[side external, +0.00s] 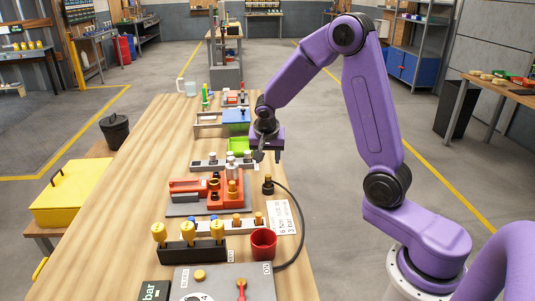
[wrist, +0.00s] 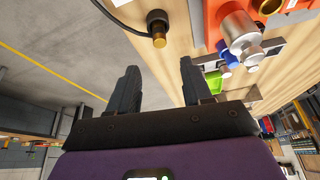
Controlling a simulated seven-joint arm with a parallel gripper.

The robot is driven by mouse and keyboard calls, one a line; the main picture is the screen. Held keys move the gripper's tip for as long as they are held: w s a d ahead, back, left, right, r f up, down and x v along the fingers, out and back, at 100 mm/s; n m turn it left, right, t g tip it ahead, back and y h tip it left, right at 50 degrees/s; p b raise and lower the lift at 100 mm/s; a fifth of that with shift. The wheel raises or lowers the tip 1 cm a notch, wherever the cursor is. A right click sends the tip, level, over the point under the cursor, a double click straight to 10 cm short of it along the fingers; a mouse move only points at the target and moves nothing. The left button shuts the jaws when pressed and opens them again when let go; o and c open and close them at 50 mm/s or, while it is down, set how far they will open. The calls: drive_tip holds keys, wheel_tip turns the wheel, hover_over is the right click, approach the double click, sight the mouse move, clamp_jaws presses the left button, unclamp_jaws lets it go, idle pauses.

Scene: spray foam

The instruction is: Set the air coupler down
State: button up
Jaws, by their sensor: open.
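The air coupler (side external: 268,185), a dark piece with a brass end on a black hose, stands on the wooden table (side external: 150,180) near its right edge. In the wrist view the coupler (wrist: 158,28) is at the upper middle, beyond the fingertips. My gripper (side external: 267,156) is above the table, farther back than the coupler and apart from it. In the wrist view my gripper's two fingers (wrist: 160,75) are spread with nothing between them.
A red fixture (side external: 205,190) with metal parts is left of the coupler. A red cup (side external: 263,244), a printed card (side external: 282,217) and a black rack of yellow-topped bottles (side external: 190,246) are nearer the camera. A green bin (side external: 238,145) is beside my gripper. The table's left strip is clear.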

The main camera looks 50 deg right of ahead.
drive_tip(key=s+a+r+n+y, duration=0.3)
drive_tip(key=s+a+r+n, duration=0.1)
drive_tip(key=s+a+n, duration=0.8)
drive_tip(key=s+a+r+n+g+y, duration=0.1)
drive_tip(key=s+a+n+g, duration=0.1)
drive_tip(key=s+n, duration=0.9)
drive_tip(key=s, duration=0.9)
drive_tip(key=shift+s+a+r+g, duration=0.15)
drive_tip(key=shift+s+r+g, duration=0.05)
drive_tip(key=shift+s+g, duration=0.1)
